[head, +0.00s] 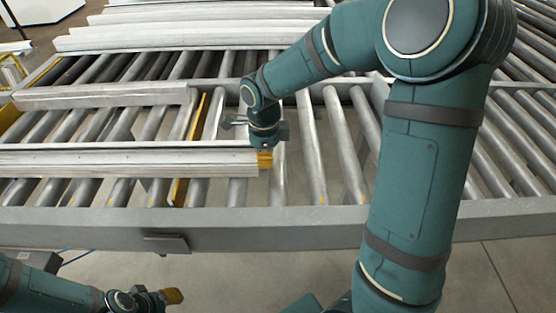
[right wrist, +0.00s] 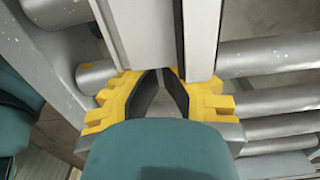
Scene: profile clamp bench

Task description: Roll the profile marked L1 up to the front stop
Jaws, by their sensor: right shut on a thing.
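A long silver profile (head: 120,162) lies across the rollers nearest the front rail, its right end at my right gripper (head: 264,160). No L1 mark is readable on it. In the right wrist view the yellow fingers of this gripper (right wrist: 160,88) are shut on the end of the profile (right wrist: 138,30), which has a dark slot along it. A second, shorter-looking profile (head: 100,96) lies farther back on the rollers. My left gripper (head: 172,296) is low at the bottom left, in front of the rail; its opening is unclear. I cannot identify the front stop with certainty.
The front rail (head: 300,229) of the roller bench runs across the picture and carries a dark plate (head: 166,243). Yellow strips (head: 196,125) stand between rollers. Several profiles (head: 190,38) lie at the back. Bare rollers (head: 312,145) show right of my right gripper.

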